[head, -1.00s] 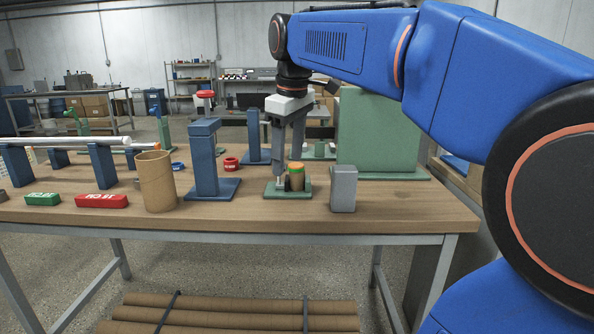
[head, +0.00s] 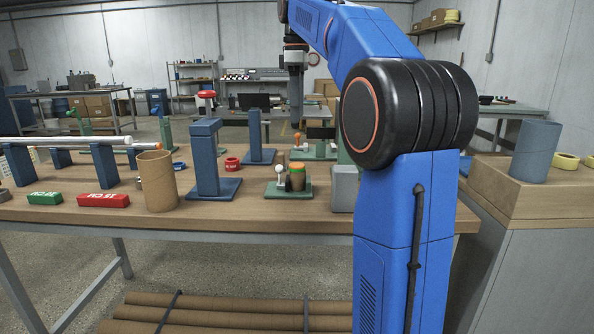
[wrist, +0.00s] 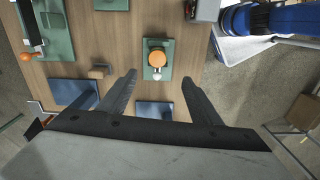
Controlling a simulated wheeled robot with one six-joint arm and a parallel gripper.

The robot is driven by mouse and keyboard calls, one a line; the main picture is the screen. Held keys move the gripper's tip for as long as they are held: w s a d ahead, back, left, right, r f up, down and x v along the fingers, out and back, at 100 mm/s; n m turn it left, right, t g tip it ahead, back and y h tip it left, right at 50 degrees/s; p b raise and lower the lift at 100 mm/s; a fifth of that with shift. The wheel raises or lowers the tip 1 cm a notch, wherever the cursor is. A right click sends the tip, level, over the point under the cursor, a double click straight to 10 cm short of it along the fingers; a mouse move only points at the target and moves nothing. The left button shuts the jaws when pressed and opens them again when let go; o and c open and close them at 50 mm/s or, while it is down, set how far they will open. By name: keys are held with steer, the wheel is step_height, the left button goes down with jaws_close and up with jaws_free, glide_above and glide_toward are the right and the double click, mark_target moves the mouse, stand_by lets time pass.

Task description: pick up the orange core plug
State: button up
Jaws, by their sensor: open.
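The orange core plug (head: 297,166) shows as an orange top on a short brown cylinder, which stands on a small green base on the table. A white knob (head: 280,169) stands beside it on the same base. In the wrist view the plug (wrist: 157,57) is a round orange top, upper middle, with the white knob (wrist: 155,75) just below it. My gripper (head: 296,122) points down and is raised above the table, clear of the plug. In the wrist view my gripper (wrist: 157,84) is open and empty, its two fingers spread on either side of the plug's line.
A blue stand (head: 206,160) and a cardboard tube (head: 156,182) stand left of the plug. A grey block (head: 344,185) stands to its right, partly behind my arm. Red (head: 103,200) and green (head: 44,198) blocks lie at the front left.

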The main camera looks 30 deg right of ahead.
glide_above(297, 165)
steer(key=f, duration=0.9)
steer(key=shift+s+a+f, duration=0.1)
steer(key=shift+s+f, duration=0.05)
steer(key=shift+s, duration=0.05)
steer(key=shift+w+f, duration=0.15)
steer(key=shift+f, duration=1.25)
steer(key=shift+w+f, duration=0.1)
steer(key=shift+f, duration=1.3)
steer(key=c, duration=1.1)
